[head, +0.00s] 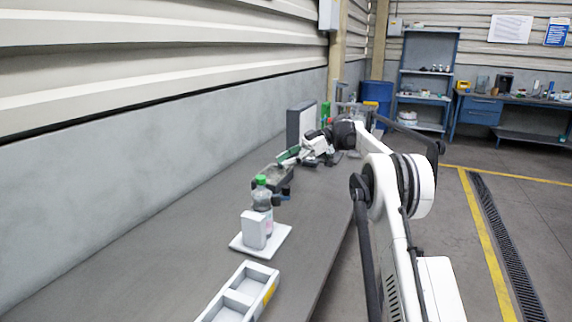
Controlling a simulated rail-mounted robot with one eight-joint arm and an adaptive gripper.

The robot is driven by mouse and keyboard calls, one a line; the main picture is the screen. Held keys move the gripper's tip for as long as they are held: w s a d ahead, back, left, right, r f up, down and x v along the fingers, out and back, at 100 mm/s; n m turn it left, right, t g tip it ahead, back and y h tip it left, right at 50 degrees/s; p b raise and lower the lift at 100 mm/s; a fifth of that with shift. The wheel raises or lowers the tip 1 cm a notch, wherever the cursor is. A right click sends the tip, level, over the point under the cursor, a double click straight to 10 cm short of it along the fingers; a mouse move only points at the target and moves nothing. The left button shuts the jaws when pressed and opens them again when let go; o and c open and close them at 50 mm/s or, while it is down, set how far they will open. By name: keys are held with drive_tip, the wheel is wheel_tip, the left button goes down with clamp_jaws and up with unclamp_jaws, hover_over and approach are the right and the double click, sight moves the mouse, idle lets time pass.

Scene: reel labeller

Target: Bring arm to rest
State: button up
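My white arm with black joints (416,185) rises at the right and reaches forward over the far part of the grey bench (190,205). Its far end, with my gripper (304,160), is small in the head view, above the bench near a green piece (288,154) and a dark tray-like object (273,178). I cannot make out the fingers, whether they are open or shut, or whether they touch the green piece.
A bottle with a green cap (262,196) stands by a white block (253,229) on a white plate (275,240). A white compartment tray (265,272) lies nearer. A grey panel (300,122) stands behind. The wall bounds the left; open floor (510,225) lies right.

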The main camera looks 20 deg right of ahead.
drive_tip(key=s+a+r+m+t+h, duration=0.2)
drive_tip(key=s+a+r+m+h, duration=0.1)
drive_tip(key=s+a+r+m, duration=0.35)
drive_tip(key=s+a+r+m+t+h, duration=0.1)
drive_tip(key=s+a+m+h, duration=0.1)
drive_tip(key=s, duration=0.5)
drive_tip(key=s+a+r+m+t+h, duration=0.1)
drive_tip(key=s+a+m+h, duration=0.15)
drive_tip(key=s, duration=0.45)
drive_tip(key=s+f+m+t+h, duration=0.1)
drive_tip(key=s+f, duration=0.3)
drive_tip(key=s, duration=0.5)
drive_tip(key=s+d+f+m+t+h, duration=0.1)
drive_tip(key=s+f+m+t+h, duration=0.1)
drive_tip(key=s, duration=0.8)
drive_tip(key=s+d+f+m+t+h, duration=0.1)
drive_tip(key=s+f+m+h, duration=0.2)
drive_tip(key=s+f+m, duration=0.2)
drive_tip(key=s+f, duration=0.3)
drive_tip(key=s, duration=0.1)
drive_tip(key=shift+s+d, duration=0.15)
drive_tip(key=shift+s, duration=0.15)
